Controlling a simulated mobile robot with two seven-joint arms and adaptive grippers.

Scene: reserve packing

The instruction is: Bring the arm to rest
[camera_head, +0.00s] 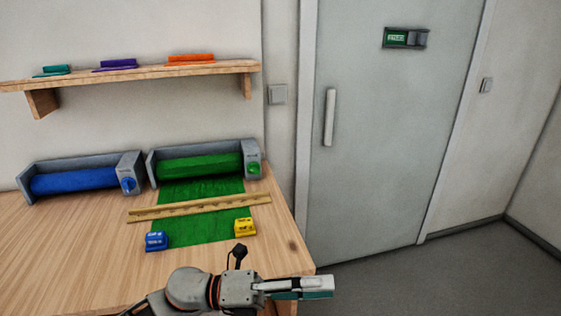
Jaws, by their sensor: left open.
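My left arm comes in at the bottom of the head view. Its gripper (328,287) points right, past the table's right front corner, over the grey floor. The gripper is open, and I see nothing between its fingers. It is apart from the things on the table. My right gripper is not in view.
A wooden table (60,262) holds a blue roll (75,180) and a green roll (200,167) in grey holders. Green sheet (205,228) lies under a wooden ruler (190,207), a blue block (156,241) and a yellow block (245,227). A shelf (135,74) hangs above. A closed door (390,150) stands right.

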